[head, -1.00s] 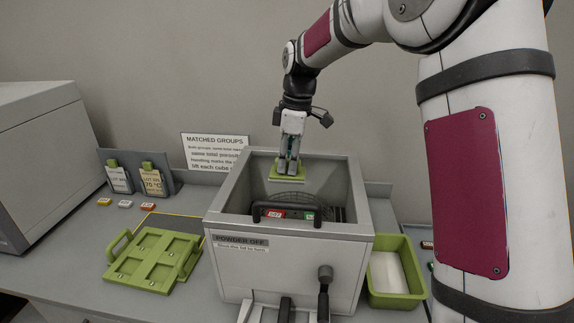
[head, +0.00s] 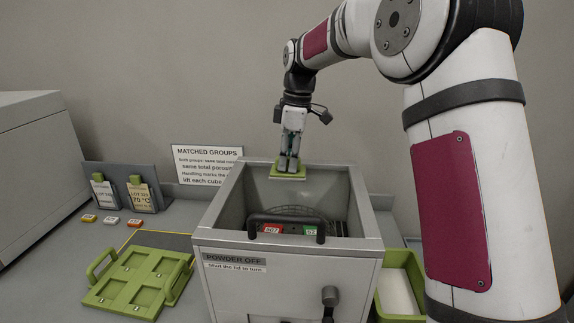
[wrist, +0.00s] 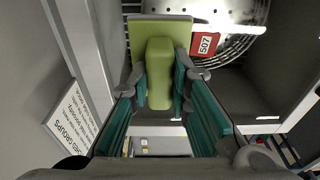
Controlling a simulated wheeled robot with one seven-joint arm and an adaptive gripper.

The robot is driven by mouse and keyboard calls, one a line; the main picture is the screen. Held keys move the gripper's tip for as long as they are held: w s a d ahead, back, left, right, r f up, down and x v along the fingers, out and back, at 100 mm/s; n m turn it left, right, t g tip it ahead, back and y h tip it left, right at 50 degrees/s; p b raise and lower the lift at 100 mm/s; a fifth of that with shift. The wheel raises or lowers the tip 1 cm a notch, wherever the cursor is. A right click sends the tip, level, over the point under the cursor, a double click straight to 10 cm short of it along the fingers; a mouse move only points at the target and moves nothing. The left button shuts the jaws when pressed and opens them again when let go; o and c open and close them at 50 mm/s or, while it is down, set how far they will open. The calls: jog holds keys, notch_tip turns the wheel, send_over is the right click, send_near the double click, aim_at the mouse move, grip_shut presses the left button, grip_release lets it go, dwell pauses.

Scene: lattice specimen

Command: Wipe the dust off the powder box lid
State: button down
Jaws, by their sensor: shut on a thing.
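My gripper (head: 288,158) is shut on a green wiping pad (head: 289,177) with a raised grip, also seen in the wrist view (wrist: 160,75). The pad hangs over the back part of the open-looking grey powder box (head: 290,265). Any gap between pad and box is hard to judge. A black bar handle (head: 287,217) spans the front of the box top. I cannot make out a lid pane or any dust. Inside show a perforated round basket (wrist: 222,22), a red tag marked 507 (head: 272,229) and a green tag (head: 310,230).
A green tray with handles (head: 140,280) lies left of the box. A green bin with something white inside (head: 398,262) stands close on the right. Lot-card holders (head: 120,190) and a sign (head: 207,165) stand behind. Small coloured tags lie at left. A grey machine (head: 30,150) bounds the left.

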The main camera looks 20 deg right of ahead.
jog(key=shift+r, duration=0.1)
jog(key=shift+r+p, duration=0.35)
jog(key=shift+r, duration=2.6)
jog(key=shift+r, duration=1.5)
jog(key=shift+s+d+p, duration=0.1)
jog(key=shift+p, duration=0.25)
